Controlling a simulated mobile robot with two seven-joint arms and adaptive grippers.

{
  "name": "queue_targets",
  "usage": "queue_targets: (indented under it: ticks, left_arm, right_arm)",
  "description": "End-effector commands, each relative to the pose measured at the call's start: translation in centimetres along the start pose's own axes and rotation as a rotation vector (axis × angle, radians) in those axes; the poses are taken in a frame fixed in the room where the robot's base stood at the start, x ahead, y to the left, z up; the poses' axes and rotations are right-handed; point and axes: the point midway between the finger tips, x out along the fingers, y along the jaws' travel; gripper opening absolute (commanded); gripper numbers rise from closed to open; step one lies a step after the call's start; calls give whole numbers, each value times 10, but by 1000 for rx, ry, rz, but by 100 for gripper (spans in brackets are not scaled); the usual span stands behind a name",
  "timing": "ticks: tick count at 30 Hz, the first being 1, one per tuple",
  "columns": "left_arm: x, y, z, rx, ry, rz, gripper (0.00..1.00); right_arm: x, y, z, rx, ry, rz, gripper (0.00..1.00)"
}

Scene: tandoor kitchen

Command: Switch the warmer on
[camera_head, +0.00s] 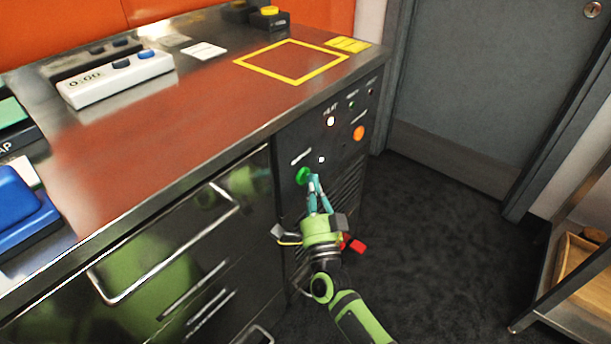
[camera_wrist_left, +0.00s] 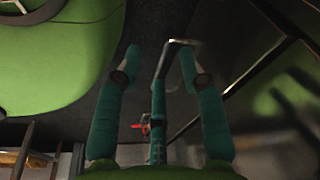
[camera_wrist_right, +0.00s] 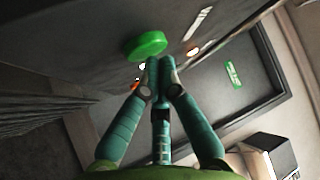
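The warmer's dark control panel (camera_head: 341,150) is on the end of the counter front. A round green button (camera_head: 302,175) sits on it at the lower left, and shows in the right wrist view (camera_wrist_right: 145,45). An orange round knob or button (camera_head: 359,133) is at its upper right. Small white lights (camera_head: 331,121) glow on the panel. My right gripper (camera_head: 314,179) is shut and empty, its fingertips at the green button's edge; I cannot tell whether they touch it. My left gripper (camera_wrist_left: 160,62) is open, outside the head view, with no object held.
The steel countertop (camera_head: 190,115) holds a white timer (camera_head: 115,77), a blue item (camera_head: 22,205) and a yellow square outline (camera_head: 292,61). Drawer handles (camera_head: 165,250) stick out at the left. A grey door (camera_head: 490,90) stands right; dark floor (camera_head: 440,240) is open.

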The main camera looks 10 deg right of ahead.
Motion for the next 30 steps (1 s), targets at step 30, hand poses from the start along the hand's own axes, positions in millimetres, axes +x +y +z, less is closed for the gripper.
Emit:
queue_targets:
  ticks: [30]
  left_arm:
    - [-25, -1, -4, 0, 0, -1, 40]
  right_arm:
    - [-42, 0, -44, -1, 0, 0, 0]
